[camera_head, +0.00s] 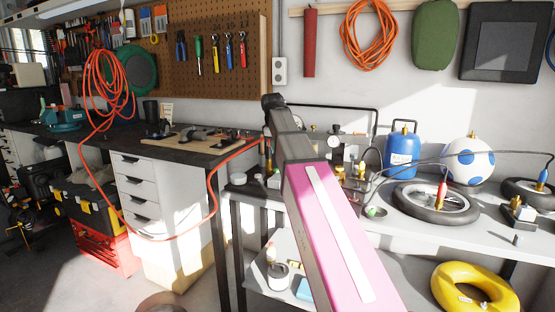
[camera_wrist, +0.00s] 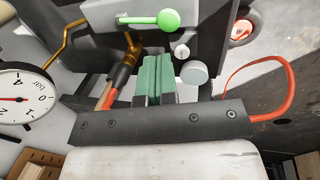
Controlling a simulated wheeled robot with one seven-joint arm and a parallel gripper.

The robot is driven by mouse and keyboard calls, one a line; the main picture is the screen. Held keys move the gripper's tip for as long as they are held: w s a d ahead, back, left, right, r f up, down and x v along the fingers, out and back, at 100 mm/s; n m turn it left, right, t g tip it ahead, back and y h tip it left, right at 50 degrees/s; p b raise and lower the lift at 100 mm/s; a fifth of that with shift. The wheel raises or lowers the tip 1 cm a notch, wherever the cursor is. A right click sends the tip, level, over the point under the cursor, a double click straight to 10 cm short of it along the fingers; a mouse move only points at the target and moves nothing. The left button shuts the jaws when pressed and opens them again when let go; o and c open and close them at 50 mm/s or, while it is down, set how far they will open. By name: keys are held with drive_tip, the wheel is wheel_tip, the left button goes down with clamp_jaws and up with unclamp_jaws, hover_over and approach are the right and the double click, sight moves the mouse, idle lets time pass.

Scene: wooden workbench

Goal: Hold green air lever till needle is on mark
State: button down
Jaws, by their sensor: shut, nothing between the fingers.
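In the wrist view the green lever (camera_wrist: 145,20) ends in a round green knob (camera_wrist: 168,20) at the top, in front of a dark grey block. My gripper (camera_wrist: 155,62) has green finger pads pressed together with nothing between them. The fingertips are just below the knob in the picture and look apart from it. A white dial gauge (camera_wrist: 25,82) marked bar is cut off at the left edge. Its red needle (camera_wrist: 10,99) points left; the target mark cannot be made out. In the head view my arm hides the gripper and the lever.
A brass fitting (camera_wrist: 68,38) and an orange hose (camera_wrist: 290,90) lie close around the gripper. In the head view the bench holds a blue tank (camera_head: 402,152), a white ball with blue spots (camera_head: 468,160) and a wheel (camera_head: 436,203). A yellow ring (camera_head: 475,290) is below.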

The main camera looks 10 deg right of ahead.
drive_tip(key=shift+w+d+v, duration=0.15)
drive_tip(key=shift+w+v, duration=0.05)
drive_tip(key=shift+v, duration=1.15)
drive_tip(key=shift+w+d+v, duration=0.15)
drive_tip(key=shift+v, duration=1.15)
drive_tip(key=shift+a+r, duration=0.1)
